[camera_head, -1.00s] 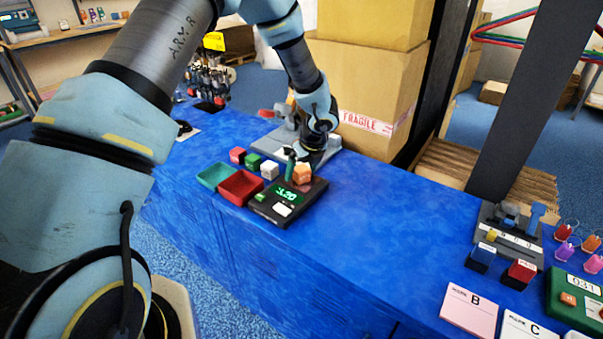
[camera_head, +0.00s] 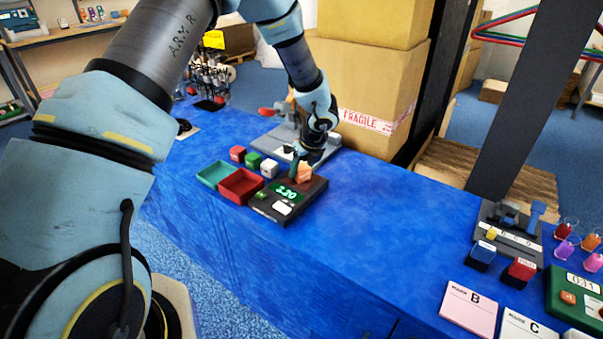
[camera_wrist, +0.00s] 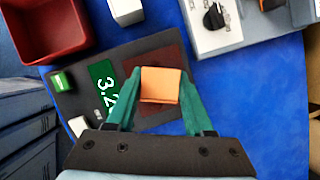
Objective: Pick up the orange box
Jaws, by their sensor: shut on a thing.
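The orange box (camera_head: 304,174) is a small cube at the back end of a black scale (camera_head: 271,211) with a green display. In the wrist view the orange box (camera_wrist: 161,86) sits between the two green fingertips of my gripper (camera_wrist: 160,88), over the dark plate of the scale (camera_wrist: 150,55). The fingers are shut on its two sides. I cannot tell whether the box touches the scale plate. In the head view my gripper (camera_head: 299,166) comes down from above, and its far finger is hidden.
Red (camera_head: 237,153), green (camera_head: 254,159) and white (camera_head: 269,168) cubes stand in a row behind the teal tray (camera_head: 214,173) and red tray (camera_head: 240,186). A grey device (camera_head: 275,142) lies behind the scale. Large cartons (camera_head: 365,85) stand at the back.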

